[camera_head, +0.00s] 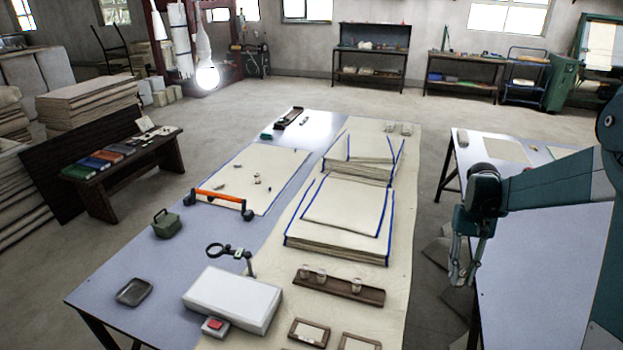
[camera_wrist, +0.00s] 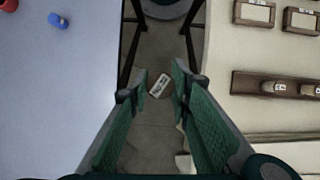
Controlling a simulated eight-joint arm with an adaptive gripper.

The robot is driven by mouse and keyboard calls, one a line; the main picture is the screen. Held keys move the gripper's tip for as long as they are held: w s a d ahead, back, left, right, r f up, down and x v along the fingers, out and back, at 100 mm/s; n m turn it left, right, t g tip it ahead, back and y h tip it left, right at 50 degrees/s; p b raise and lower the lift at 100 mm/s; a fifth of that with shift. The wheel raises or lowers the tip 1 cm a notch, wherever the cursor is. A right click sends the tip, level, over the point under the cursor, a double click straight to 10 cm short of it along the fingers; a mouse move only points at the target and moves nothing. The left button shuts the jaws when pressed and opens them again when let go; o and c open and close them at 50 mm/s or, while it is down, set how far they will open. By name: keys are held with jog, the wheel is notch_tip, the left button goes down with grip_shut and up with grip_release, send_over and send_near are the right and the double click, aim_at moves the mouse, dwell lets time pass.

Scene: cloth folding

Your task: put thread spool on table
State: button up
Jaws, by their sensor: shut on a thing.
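My gripper (camera_head: 461,272) hangs at the right, over the floor gap between the long table and the right-hand table. In the wrist view its green fingers (camera_wrist: 160,88) are shut on a small pale piece with dark marks (camera_wrist: 159,86), which I take to be the thread spool. The fingers hide its sides, and I cannot make it out in the head view. The right-hand blue-grey table (camera_head: 520,245) also fills the left of the wrist view (camera_wrist: 50,100). The long table (camera_head: 130,265) stands at the left of my gripper.
A wooden rack with pale spool-like pieces (camera_head: 338,287) and small wooden frames (camera_head: 309,332) lie on the long table. Folded cloth stacks (camera_head: 340,225) stand behind them. In the wrist view, a blue piece (camera_wrist: 58,20) and a red piece (camera_wrist: 9,4) lie on the right-hand table.

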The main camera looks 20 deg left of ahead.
jog(key=s+a+n+t+h, duration=0.1)
jog(key=s+a+n+t, duration=0.15)
jog(key=a+n, duration=0.85)
jog(key=s+a+n+t+h, duration=0.1)
jog(key=s+a+n+t, duration=0.15)
jog(key=a+n, duration=0.85)
jog(key=s+a+n+t, duration=0.25)
jog(key=a+n, duration=0.45)
jog(key=a, duration=0.8)
jog(key=shift+t, duration=0.35)
notch_tip(320, 180, down, 5)
jog(key=shift+w+a+f+p, duration=0.1)
jog(key=shift+p, duration=0.3)
jog(key=b, duration=0.1)
send_near(338, 299)
jog(key=shift+w+d+f, duration=0.3)
jog(key=shift+w+d, duration=0.1)
jog(key=shift+w, duration=0.25)
jog(key=shift+f+b, duration=0.65)
jog(key=shift+f, duration=1.25)
